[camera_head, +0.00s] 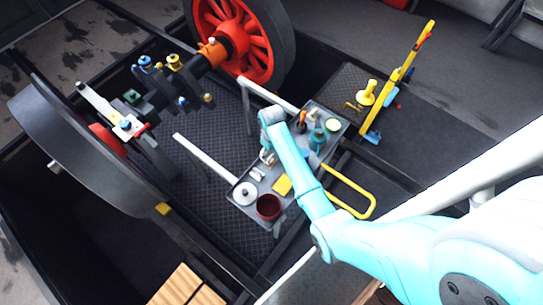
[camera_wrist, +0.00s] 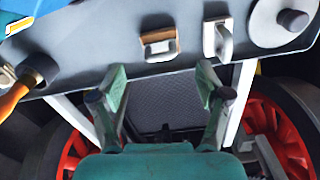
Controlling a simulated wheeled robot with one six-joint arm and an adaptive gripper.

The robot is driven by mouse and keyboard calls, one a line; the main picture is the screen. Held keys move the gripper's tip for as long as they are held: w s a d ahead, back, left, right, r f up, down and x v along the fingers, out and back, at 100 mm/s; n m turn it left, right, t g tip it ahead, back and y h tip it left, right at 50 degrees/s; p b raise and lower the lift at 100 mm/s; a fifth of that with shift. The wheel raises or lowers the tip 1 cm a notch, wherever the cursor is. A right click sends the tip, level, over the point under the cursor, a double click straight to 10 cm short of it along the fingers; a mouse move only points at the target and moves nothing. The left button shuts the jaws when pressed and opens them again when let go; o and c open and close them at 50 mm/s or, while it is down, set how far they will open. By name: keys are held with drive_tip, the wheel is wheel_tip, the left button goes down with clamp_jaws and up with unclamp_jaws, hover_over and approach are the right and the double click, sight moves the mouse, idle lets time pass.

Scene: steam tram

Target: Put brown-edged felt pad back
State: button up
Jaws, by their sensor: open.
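The brown-edged felt pad (camera_wrist: 158,45) lies on the grey tray (camera_wrist: 105,45) near its edge in the wrist view. It looks like a small pale block with a brown strip along one side. My gripper (camera_wrist: 161,80) is open and empty, its green fingers spread at the tray's edge. The pad shows beyond the fingertips, roughly centred between them, and nothing is between the fingers. In the head view my arm crosses over the tray (camera_head: 236,199), and I cannot make out the pad clearly there.
A pale pad with a handle (camera_wrist: 218,40) and a grey disc with a knob (camera_wrist: 279,23) lie right of it; a wooden-handled tool (camera_wrist: 22,88) is at left. Large wheels (camera_head: 242,40) stand nearby.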

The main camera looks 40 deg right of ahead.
sight(272, 158)
wheel_tip(272, 158, up, 6)
drive_tip(key=shift+f, duration=0.1)
idle(0.7)
